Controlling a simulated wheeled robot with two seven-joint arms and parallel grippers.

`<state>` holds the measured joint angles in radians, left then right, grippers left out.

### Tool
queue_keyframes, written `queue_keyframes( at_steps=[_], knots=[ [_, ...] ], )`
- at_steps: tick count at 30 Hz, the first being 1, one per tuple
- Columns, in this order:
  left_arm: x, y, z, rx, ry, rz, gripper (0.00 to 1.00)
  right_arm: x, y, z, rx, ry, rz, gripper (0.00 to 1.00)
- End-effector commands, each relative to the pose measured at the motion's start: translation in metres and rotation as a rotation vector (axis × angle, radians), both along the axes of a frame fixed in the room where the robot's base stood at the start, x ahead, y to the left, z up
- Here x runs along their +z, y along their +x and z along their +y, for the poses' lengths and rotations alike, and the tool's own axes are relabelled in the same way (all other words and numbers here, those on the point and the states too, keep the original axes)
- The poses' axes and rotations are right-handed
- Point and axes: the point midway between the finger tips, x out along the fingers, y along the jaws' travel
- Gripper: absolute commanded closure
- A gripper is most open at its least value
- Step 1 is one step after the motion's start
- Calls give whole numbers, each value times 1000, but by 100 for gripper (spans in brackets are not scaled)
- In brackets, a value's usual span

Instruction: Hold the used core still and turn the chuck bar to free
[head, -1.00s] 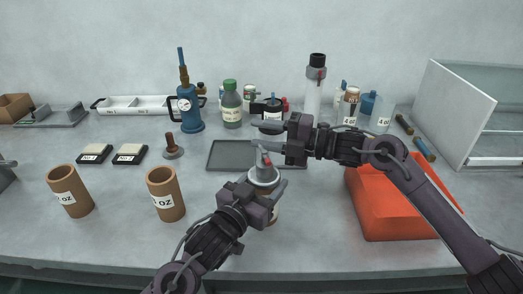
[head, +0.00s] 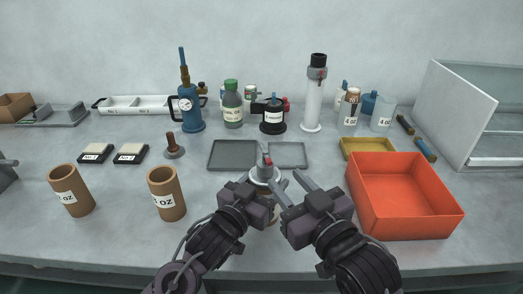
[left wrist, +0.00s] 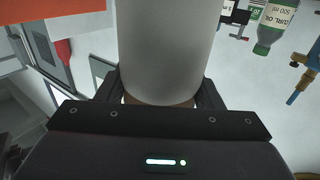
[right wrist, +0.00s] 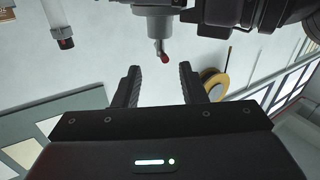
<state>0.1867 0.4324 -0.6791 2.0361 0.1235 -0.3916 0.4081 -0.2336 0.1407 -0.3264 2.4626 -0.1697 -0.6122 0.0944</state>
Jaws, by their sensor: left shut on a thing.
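The used core stands upright at the front middle of the table; in the left wrist view it is a wide grey cylinder (left wrist: 165,45) with a brown band at one end. My left gripper (head: 265,200) is shut around it and hides most of its body in the head view. The grey chuck (head: 264,176) sits on top, with the red-tipped chuck bar (head: 267,160) sticking up. My right gripper (head: 290,180) is open and empty, close beside the chuck on the right. In the right wrist view the bar's red tip (right wrist: 164,58) lies ahead of the open fingers, apart from them.
An orange bin (head: 451,212) stands right of my right gripper. Dark flat trays (head: 230,155) lie just behind the chuck. Brown cups labelled OZ (head: 165,195) stand to the left. Bottles, a tall white cylinder (head: 314,105) and a blue pump (head: 190,112) line the back.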

Motion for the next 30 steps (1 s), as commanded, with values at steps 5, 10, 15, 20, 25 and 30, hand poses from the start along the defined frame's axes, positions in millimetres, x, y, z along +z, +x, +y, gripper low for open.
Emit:
queue_keyframes(
  at_steps=[5, 10, 15, 20, 25, 30],
  knots=[
    [0, 0, 0, -1, 0, 0, 65, 1, 1, 1, -14, 59, 27, 62],
    [0, 0, 0, -1, -1, -1, 65, 2, 24, 14, -12, 60, 26, 62],
    [0, 0, 0, -1, -1, -1, 65, 2, 55, 31, -11, 58, 26, 62],
    [0, 0, 0, 0, -1, -1, 65, 1, 80, 44, -11, 56, 27, 62],
    [0, 0, 0, 0, -1, -1, 65, 1, 97, 52, -12, 54, 26, 62],
    [0, 0, 0, 0, -1, -1, 65, 0, 102, 54, -11, 54, 27, 62]
  ],
)
